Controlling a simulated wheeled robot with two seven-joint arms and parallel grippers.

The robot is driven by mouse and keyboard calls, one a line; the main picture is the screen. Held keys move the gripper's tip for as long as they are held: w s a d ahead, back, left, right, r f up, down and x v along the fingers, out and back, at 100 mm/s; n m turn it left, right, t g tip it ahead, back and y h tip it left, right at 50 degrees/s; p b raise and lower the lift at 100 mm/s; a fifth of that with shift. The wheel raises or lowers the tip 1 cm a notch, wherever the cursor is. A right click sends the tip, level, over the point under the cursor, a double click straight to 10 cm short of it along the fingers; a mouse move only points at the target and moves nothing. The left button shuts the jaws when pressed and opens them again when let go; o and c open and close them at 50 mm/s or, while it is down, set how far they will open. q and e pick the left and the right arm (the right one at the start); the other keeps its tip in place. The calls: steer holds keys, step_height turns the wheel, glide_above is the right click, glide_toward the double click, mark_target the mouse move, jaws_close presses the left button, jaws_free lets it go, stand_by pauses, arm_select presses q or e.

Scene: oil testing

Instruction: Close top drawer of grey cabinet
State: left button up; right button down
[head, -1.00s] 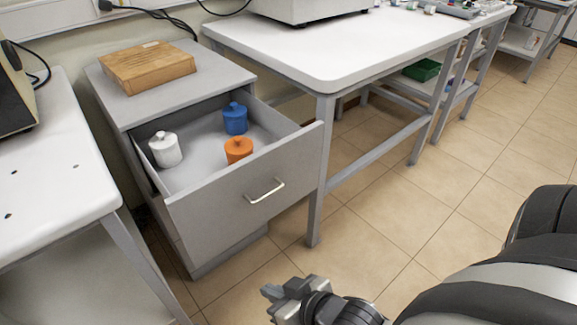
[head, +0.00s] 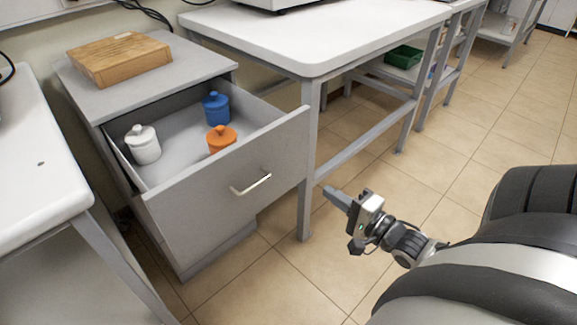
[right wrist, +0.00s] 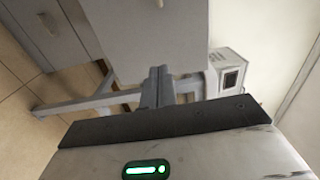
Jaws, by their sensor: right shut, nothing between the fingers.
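The grey cabinet (head: 205,73) stands between two white tables. Its top drawer (head: 230,200) is pulled out, and its bar handle (head: 251,184) is on the front panel. Inside the drawer stand a white jar (head: 143,146), a blue jar (head: 216,109) and an orange jar (head: 222,141). My right gripper (head: 330,193) is shut and empty, to the right of the drawer front and apart from it, fingers pointing left. Its shut fingers (right wrist: 157,88) also show in the right wrist view, where the grey front with a handle (right wrist: 50,24) is at upper left. My left gripper is out of view.
A wooden box (head: 120,58) lies on top of the cabinet. A white table (head: 310,35) stands right of the cabinet, its front leg (head: 307,165) close to the drawer's right end. Another white table (head: 35,150) is at the left. The tiled floor at the right is open.

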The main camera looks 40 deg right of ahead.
mark_target(282, 159)
steer(key=w, duration=0.4)
steer(key=w+b, duration=0.1)
steer(key=w, duration=0.4)
steer(key=w+a, duration=0.1)
steer(key=w, duration=0.3)
steer(key=shift+w+b, duration=0.3)
steer(key=shift+w, duration=0.1)
